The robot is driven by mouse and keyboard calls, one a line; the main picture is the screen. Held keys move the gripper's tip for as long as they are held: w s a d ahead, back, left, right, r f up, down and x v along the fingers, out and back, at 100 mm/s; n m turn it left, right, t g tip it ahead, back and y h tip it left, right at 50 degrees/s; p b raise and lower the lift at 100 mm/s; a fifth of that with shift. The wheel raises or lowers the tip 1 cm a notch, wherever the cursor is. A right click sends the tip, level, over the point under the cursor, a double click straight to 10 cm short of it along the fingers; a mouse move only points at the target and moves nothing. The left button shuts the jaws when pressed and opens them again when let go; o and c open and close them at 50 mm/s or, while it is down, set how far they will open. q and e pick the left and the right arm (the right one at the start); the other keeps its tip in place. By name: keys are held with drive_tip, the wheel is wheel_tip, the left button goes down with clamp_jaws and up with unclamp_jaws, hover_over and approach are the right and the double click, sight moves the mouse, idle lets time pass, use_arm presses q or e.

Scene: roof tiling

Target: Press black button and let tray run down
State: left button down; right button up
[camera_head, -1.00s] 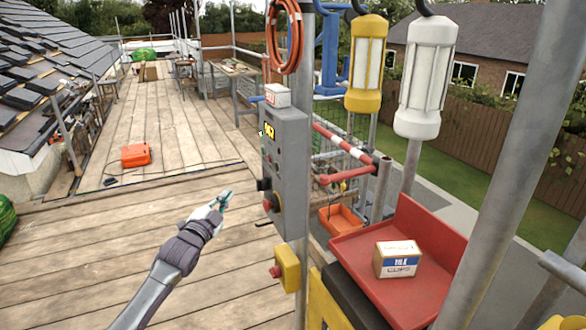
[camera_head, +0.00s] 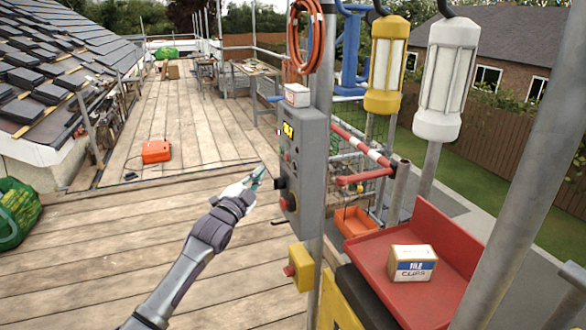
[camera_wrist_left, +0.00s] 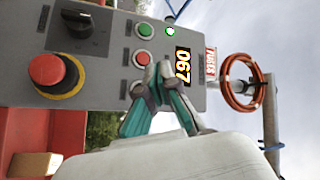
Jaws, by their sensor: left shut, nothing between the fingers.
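The grey control box (camera_head: 308,150) hangs on a scaffold pole. In the left wrist view its face (camera_wrist_left: 105,75) shows a black knob (camera_wrist_left: 78,22), a red mushroom button (camera_wrist_left: 47,70), a green button (camera_wrist_left: 145,29), a smaller red button (camera_wrist_left: 141,57) and a dark button (camera_wrist_left: 138,89) partly hidden by my fingers. A display (camera_wrist_left: 183,63) reads 067. My left gripper (camera_head: 259,175) is shut and empty, its tips close in front of the small buttons in the wrist view (camera_wrist_left: 152,78); contact cannot be told. The red tray (camera_head: 425,230) holds a clips box (camera_head: 412,262).
A yellow box with a red button (camera_head: 302,267) sits low on the pole. An orange case (camera_head: 156,151) lies on the planks, which are mostly clear left of my arm.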

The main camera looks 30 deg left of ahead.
sight(294, 166)
use_arm(q)
drive_tip(key=w+d+b, duration=0.1)
drive_tip(key=w+d, duration=0.3)
drive_tip(key=shift+w, duration=0.4)
drive_tip(key=shift+d, duration=0.1)
idle(1.2)
drive_tip(key=shift+w+d, duration=0.2)
drive_tip(key=shift+w, duration=0.1)
